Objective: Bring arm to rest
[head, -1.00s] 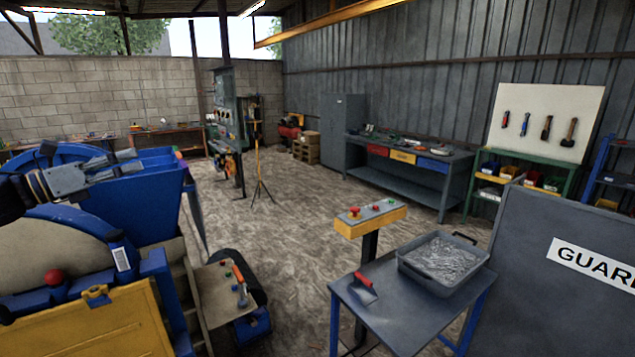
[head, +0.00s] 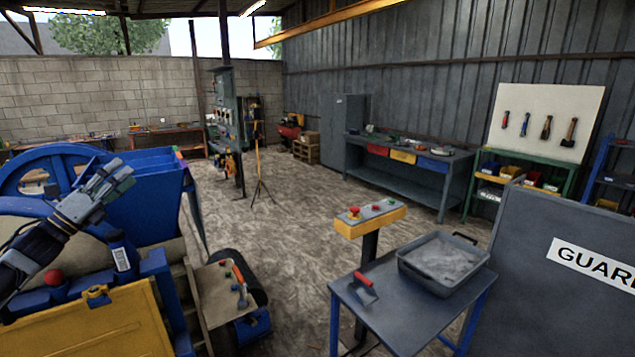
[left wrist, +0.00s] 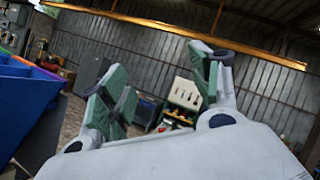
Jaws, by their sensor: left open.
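My left gripper (head: 122,172) is at the left of the head view, in front of the blue jaw crusher (head: 158,196) and its hopper. Its arm comes in from the left edge and points up and to the right. In the left wrist view the two green-padded fingers (left wrist: 160,92) stand apart with nothing between them. The blue hopper also shows at the left of the wrist view (left wrist: 28,105). My right gripper is not in view.
A yellow control box (head: 370,219) with buttons stands on a post. A small table (head: 385,318) holds a grey tray (head: 440,283) and a red-handled tool (head: 365,287). A grey guard panel (head: 540,260) stands at the right.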

